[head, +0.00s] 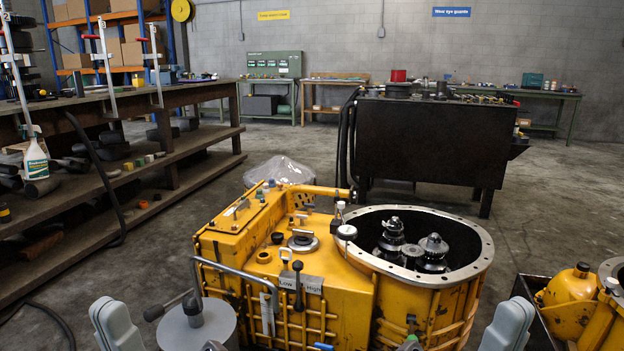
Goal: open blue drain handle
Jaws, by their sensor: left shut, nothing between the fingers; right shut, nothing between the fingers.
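A small blue handle (323,347) shows at the bottom edge of the picture, low on the front of the yellow transmission housing (345,285). Most of it is cut off, so its position cannot be told. My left gripper (213,346) just peeks in at the bottom edge, left of the blue handle. My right gripper (410,343) peeks in at the bottom edge, right of the handle, in front of the housing. Both are shut and empty, and both look apart from the blue handle. Most of each gripper is out of the picture.
A grey round container (195,331) and a bent grey pipe stand left of the housing. A second yellow housing (575,300) in a dark tray is at the right. A wooden workbench (190,95) runs along the left, and a black cabinet (430,140) stands behind.

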